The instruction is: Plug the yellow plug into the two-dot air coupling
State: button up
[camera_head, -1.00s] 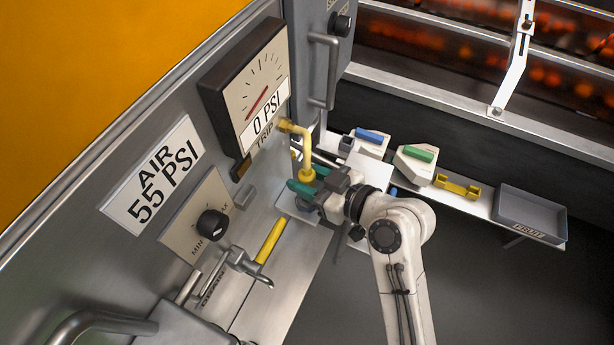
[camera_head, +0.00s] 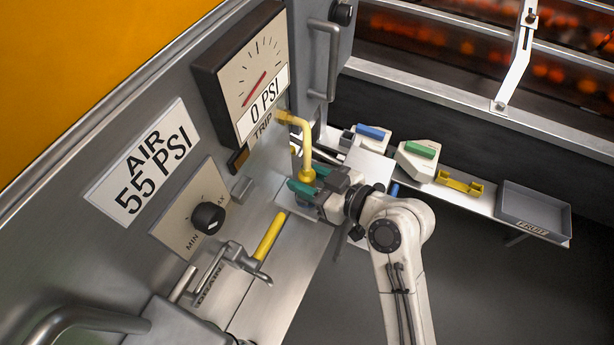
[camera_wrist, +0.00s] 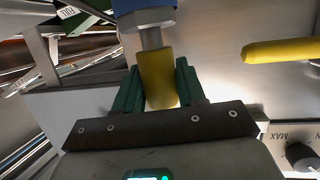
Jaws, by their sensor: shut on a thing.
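The yellow plug (camera_wrist: 157,78) is held between the green fingers of my gripper (camera_wrist: 160,88), which also shows in the head view (camera_head: 303,187). In the head view its yellow hose (camera_head: 305,150) bends down from the panel into my gripper. In the wrist view a metal nose (camera_wrist: 151,37) extends from the plug to a blue-collared fitting (camera_wrist: 143,8). The nose meets the blue part, but I cannot tell how deep it sits. No dots show on the fitting, so I cannot tell whether it is the two-dot air coupling.
A gauge (camera_head: 246,78) reads 0 PSI above a TRIP label. A sign (camera_head: 146,160) reads AIR 55 PSI. A black knob (camera_head: 207,217) and a yellow-handled lever (camera_head: 269,236) are on the left. A shelf at right holds blue- and green-topped blocks, a yellow holder (camera_head: 459,184) and a grey tray (camera_head: 533,213).

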jog(key=shift+f+b, duration=0.55)
jog(key=shift+f, duration=0.15)
jog(key=o, duration=1.1)
jog(key=shift+o, duration=0.2)
jog(key=v, duration=1)
jog(key=shift+s+d+r, duration=0.2)
jog(key=shift+d, duration=0.1)
